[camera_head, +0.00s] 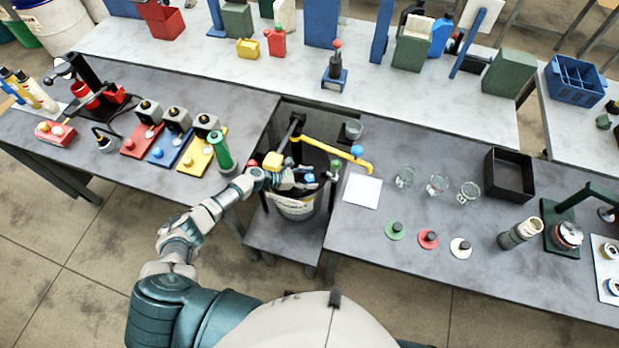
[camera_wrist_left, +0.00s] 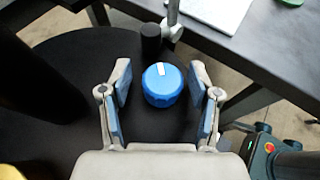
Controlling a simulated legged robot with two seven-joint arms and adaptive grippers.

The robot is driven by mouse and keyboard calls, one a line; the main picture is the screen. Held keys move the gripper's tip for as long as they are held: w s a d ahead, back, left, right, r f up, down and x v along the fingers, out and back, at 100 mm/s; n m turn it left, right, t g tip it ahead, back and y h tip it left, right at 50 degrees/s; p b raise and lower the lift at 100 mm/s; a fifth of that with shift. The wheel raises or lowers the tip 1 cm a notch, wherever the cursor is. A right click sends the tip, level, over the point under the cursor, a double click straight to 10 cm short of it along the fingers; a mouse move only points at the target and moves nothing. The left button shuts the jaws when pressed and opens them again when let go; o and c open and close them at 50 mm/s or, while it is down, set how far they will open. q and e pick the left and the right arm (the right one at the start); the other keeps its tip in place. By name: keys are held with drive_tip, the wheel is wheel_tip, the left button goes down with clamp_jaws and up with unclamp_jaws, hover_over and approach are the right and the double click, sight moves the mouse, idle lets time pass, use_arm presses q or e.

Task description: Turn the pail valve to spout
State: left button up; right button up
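The pail (camera_head: 297,209), white with a dark top, stands on a low shelf between the two grey benches. A yellow spout pipe (camera_head: 325,148) with a blue ball reaches right from a dark post above it. In the left wrist view a round blue knob (camera_wrist_left: 161,88) with a short white mark near its top edge sits on the dark lid. My left gripper (camera_wrist_left: 160,98) is open, with one finger on each side of the knob and a visible gap to both. In the head view my left gripper (camera_head: 308,180) is over the pail. My right gripper is not in view.
A white square pad (camera_head: 362,191), clear glass beakers (camera_head: 438,184) and an open black box (camera_head: 508,174) are on the right bench. A green bottle (camera_head: 220,151) and red, blue and yellow trays stand close left of my left arm.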

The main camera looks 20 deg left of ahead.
use_arm(q)
drive_tip(key=v, duration=1.2)
drive_tip(key=shift+w+a+f, duration=0.1)
drive_tip(key=shift+a+f, duration=0.05)
